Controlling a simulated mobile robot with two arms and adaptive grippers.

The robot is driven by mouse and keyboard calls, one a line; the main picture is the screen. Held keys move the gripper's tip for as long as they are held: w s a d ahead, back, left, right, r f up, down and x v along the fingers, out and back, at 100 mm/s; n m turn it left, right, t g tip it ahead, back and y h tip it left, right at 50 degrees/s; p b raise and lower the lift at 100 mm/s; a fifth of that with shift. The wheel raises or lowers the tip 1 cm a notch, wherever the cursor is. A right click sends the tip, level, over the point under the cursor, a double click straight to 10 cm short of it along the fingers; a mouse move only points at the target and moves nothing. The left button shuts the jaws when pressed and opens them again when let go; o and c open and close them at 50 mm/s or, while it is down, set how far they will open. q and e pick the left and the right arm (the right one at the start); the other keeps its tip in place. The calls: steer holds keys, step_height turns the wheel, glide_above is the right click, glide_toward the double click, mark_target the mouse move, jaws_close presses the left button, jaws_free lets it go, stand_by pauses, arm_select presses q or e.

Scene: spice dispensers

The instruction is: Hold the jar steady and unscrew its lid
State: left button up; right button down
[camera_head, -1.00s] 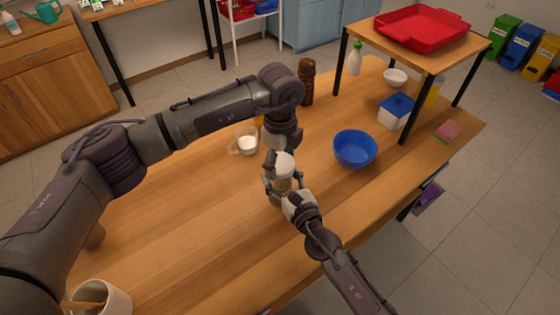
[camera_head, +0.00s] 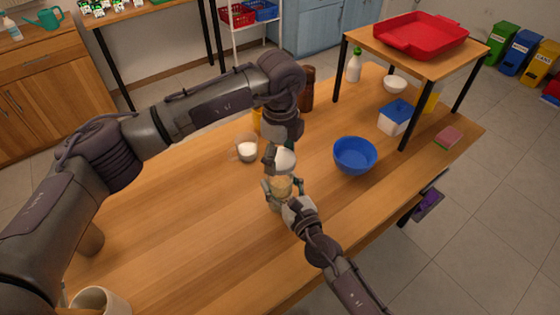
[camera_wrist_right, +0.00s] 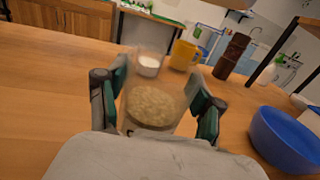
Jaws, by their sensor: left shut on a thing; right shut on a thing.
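The jar (camera_head: 281,187) stands upright above or on the wooden table, with pale grainy contents. In the right wrist view the jar's open mouth (camera_wrist_right: 155,104) shows these contents with no lid over them. My right gripper (camera_wrist_right: 157,112) is shut around the jar's body, one finger on each side. The white lid (camera_head: 285,161) is off the jar, a little above it in the head view. My left gripper (camera_head: 281,153) comes from above and is shut on the lid; its fingers partly hide it.
A glass with white contents (camera_head: 247,151), a yellow mug (camera_wrist_right: 184,54) and a brown mill (camera_head: 307,90) stand behind. A blue bowl (camera_head: 355,155) is to the right. A small raised shelf bears a red tray (camera_head: 420,38).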

steer(key=shift+c, duration=0.5)
jaws_free()
